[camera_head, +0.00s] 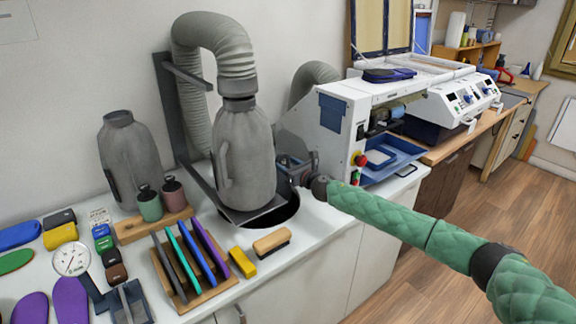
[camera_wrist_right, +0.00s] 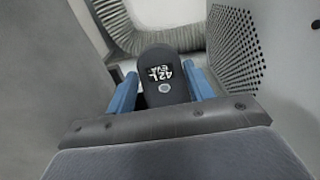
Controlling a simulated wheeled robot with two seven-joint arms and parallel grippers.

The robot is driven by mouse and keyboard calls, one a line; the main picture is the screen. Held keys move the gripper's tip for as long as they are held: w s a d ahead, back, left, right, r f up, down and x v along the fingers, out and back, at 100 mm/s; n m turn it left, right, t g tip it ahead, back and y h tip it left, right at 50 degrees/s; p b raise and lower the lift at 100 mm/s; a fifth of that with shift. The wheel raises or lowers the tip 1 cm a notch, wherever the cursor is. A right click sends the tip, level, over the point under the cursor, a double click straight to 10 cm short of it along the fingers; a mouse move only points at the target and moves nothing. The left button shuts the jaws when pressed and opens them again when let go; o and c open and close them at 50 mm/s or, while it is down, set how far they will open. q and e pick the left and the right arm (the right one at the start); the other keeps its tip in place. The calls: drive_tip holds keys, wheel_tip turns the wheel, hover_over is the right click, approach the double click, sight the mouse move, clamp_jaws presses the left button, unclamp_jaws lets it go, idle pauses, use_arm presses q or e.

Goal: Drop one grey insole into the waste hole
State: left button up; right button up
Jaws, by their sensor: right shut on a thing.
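My right gripper (camera_head: 292,165) is over the counter, just behind the grey hanging canister and beside the white machine. In the right wrist view its two blue fingers (camera_wrist_right: 163,92) are closed on a dark grey insole (camera_wrist_right: 165,68), marked "42 L EVA". The insole points away from the wrist; in the head view it is hidden behind the canister or too small to make out. The waste hole (camera_head: 287,212) is a dark round opening in the counter, partly covered by the canister. My left gripper is not in view.
The grey canister (camera_head: 244,160) with its ribbed hose and bracket stands close to the gripper. A wooden rack (camera_head: 182,297) holds several coloured insoles. A yellow block (camera_head: 243,262) and a brush (camera_head: 272,242) lie in front of the hole. The white machine (camera_head: 335,130) is at right.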

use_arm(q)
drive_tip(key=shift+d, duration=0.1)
use_arm(e)
drive_tip(key=o, duration=1)
drive_tip(key=shift+o, duration=0.2)
drive_tip(key=shift+s+d, duration=0.3)
drive_tip(key=shift+s, duration=0.05)
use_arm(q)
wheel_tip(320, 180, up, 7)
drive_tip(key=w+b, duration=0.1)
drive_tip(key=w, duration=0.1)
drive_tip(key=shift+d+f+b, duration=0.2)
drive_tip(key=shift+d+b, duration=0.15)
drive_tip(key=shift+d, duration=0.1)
use_arm(e)
drive_tip(key=v, duration=0.7)
